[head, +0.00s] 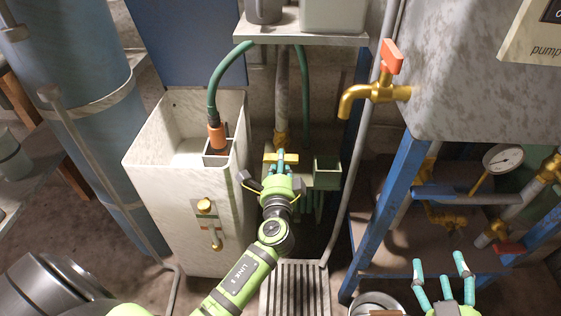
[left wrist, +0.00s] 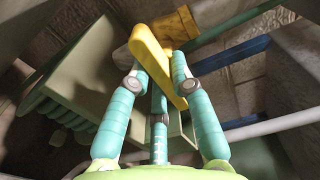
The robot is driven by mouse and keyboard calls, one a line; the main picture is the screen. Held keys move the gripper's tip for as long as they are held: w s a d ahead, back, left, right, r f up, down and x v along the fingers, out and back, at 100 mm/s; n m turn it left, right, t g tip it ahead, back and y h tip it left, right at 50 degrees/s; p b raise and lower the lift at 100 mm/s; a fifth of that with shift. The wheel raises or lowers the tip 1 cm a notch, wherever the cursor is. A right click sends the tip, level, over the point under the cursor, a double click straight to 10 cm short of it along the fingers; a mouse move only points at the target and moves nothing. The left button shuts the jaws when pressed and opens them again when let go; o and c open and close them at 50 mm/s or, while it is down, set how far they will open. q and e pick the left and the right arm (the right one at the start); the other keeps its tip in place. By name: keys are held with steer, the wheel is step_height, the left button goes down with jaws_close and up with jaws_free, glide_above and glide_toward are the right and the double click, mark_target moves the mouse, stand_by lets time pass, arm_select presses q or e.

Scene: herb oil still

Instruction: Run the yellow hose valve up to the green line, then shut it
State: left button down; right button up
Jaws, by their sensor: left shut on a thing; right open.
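The yellow hose valve's lever (head: 293,157) sits below a brass fitting on a hanging pipe, in the middle of the head view. My left gripper (head: 281,161) is shut on this lever. In the left wrist view the yellow lever (left wrist: 150,58) runs slantwise between the teal fingers of my left gripper (left wrist: 155,85). My right gripper (head: 440,262) is open and empty at the lower right of the head view.
A green hose (head: 213,85) curves down to an orange fitting (head: 217,135) in the tank. A brass tap with a red handle (head: 391,57) juts out at upper right. A blue stand (head: 395,200), pipes and a dial gauge (head: 503,158) fill the right. A slatted grate (head: 296,290) lies below.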

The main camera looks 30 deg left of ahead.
arm_select(q)
steer(key=c, duration=1.1)
jaws_free()
steer(key=v, duration=1.2)
